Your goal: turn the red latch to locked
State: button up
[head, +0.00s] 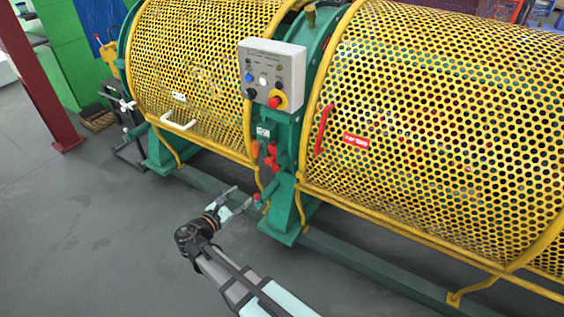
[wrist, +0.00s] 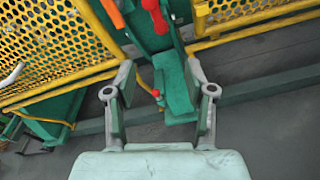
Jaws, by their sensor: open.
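Red lever-like parts (head: 271,155) sit on the green post between two yellow mesh guards; one also shows at the top of the wrist view (wrist: 155,15). A longer upright red handle (head: 322,130) is on the right guard. I cannot tell for sure which is the red latch, or whether it is locked. My gripper (head: 237,200) is low, in front and left of the post, apart from these red parts. Its fingers are spread and empty in the wrist view (wrist: 160,72). A small red knob (wrist: 156,92) appears between them, beyond the tips.
An orange lever (head: 254,150) is just left of the red parts. A grey control box (head: 272,75) with buttons stands above. The left guard (head: 200,70) has a white handle (head: 179,122). A green base rail (head: 370,265) runs along the floor. The front floor is clear.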

aim_at(268, 162)
jog(key=w+d+n, duration=0.1)
jog(key=w+d, duration=0.2)
jog(key=w, duration=0.2)
jog(key=w+d+r+n, duration=0.1)
jog(key=w+d, duration=0.2)
jog(key=w, duration=0.2)
jog(key=w+d+r+n+t, duration=0.1)
jog(key=w+d, duration=0.2)
jog(key=w, duration=0.2)
jog(key=shift+w+r+h+p, duration=0.2)
jog(key=shift+w+h+p, duration=0.1)
jog(key=shift+p, duration=0.05)
grip_shut()
